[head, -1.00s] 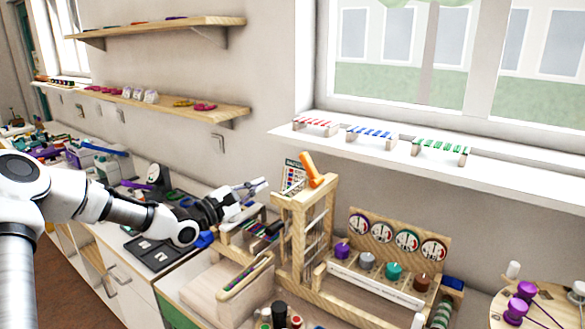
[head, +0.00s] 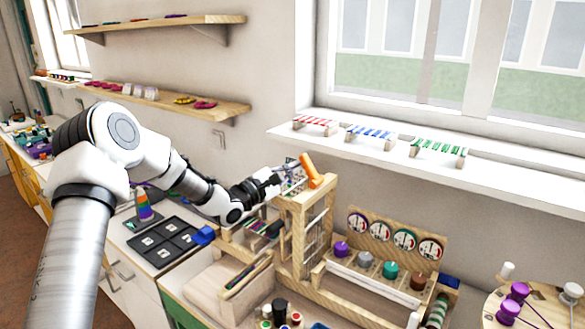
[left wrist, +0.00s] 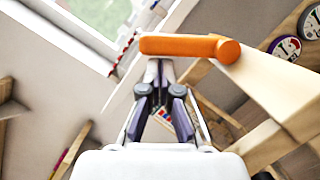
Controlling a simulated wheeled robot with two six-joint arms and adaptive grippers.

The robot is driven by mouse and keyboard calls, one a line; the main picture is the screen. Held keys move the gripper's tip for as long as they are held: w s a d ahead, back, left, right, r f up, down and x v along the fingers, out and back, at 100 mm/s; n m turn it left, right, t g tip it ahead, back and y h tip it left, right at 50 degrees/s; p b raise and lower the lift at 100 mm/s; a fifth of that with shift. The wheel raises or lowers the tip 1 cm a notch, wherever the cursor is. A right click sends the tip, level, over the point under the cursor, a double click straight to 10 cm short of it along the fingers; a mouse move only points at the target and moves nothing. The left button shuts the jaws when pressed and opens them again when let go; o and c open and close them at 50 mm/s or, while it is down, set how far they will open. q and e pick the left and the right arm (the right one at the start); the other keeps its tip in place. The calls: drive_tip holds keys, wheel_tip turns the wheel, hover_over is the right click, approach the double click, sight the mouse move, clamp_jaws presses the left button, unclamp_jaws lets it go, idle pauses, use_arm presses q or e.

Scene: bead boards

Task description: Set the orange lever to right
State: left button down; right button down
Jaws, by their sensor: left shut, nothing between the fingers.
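The orange lever (head: 311,168) sits on top of a wooden frame (head: 300,215) and leans up and to the left in the head view. In the left wrist view the orange lever (left wrist: 190,46) lies across the picture just beyond the fingertips, its round end at the wooden post. My left gripper (head: 286,172) is shut and empty, close to the left side of the lever. In the left wrist view the left gripper's fingertips (left wrist: 158,68) are together just below the lever; whether they touch it I cannot tell. My right gripper is not in view.
A panel of round dials (head: 397,237) with coloured knobs stands right of the frame. A sloped black board (head: 160,243) lies on the left. Small coloured racks (head: 371,134) stand on the windowsill (head: 500,169). Spools (head: 514,300) are at the right. Space above the frame is clear.

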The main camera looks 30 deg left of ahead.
sight(302, 160)
use_arm(q)
drive_tip(key=shift+r, duration=0.1)
drive_tip(key=shift+s+d+r+m, duration=0.1)
drive_tip(key=shift+r+m, duration=0.05)
drive_tip(key=shift+m, duration=0.15)
drive_tip(key=shift+r+m+p, duration=0.15)
drive_tip(key=shift+m+p, duration=0.15)
drive_tip(key=shift+m, duration=0.1)
drive_tip(key=shift+d+r+m+g+p, duration=0.3)
drive_tip(key=shift+r+m+p, duration=0.1)
drive_tip(key=shift+m, duration=0.3)
drive_tip(key=shift+d+r+m+g+p, duration=0.2)
drive_tip(key=shift+d+r+m+p, duration=0.15)
drive_tip(key=shift+m, duration=0.35)
drive_tip(key=m, duration=0.1)
drive_tip(key=d+r+m, duration=0.1)
drive_tip(key=shift+s+d+m+g+p, duration=0.1)
drive_tip(key=shift+d+m+g+p, duration=0.05)
drive_tip(key=shift+m+g+p, duration=0.25)
drive_tip(key=d+m, duration=0.2)
drive_tip(key=m, duration=0.1)
drive_tip(key=shift+s+r+g, duration=0.1)
drive_tip(key=shift+r+g, duration=0.05)
drive_tip(key=shift+g, duration=0.15)
drive_tip(key=d+m, duration=0.1)
drive_tip(key=m, duration=0.2)
drive_tip(key=shift+d+g+y, duration=0.3)
drive_tip(key=shift+d, duration=0.35)
